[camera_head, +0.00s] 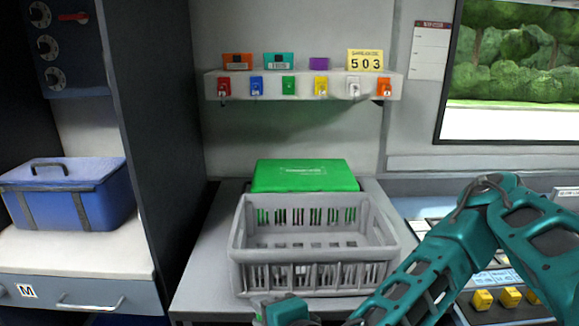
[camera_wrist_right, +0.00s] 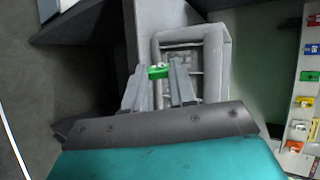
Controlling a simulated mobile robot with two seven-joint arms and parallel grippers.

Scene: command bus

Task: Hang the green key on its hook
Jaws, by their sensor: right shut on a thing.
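My right gripper (camera_wrist_right: 158,82) is shut on a small green piece, the green key (camera_wrist_right: 158,71), held between its fingertips. In the head view, my right arm reaches in from the right and its teal wrist is at the bottom edge, in front of the grey crate. The fingers are mostly cut off there. The green hook plate (camera_head: 288,85) is on the front of the pale rack (camera_head: 304,76) on the back wall, between the blue and yellow plates; it also shows in the right wrist view (camera_wrist_right: 309,76). The gripper is well apart from it. My left gripper is out of view.
A grey slatted crate (camera_head: 313,278) stands on the counter below the rack, with a green case (camera_head: 305,176) behind it. Small boxes and a yellow 503 sign (camera_head: 365,60) stand on the rack. A dark partition (camera_head: 150,130) is at left, with a blue box (camera_head: 70,195) beyond.

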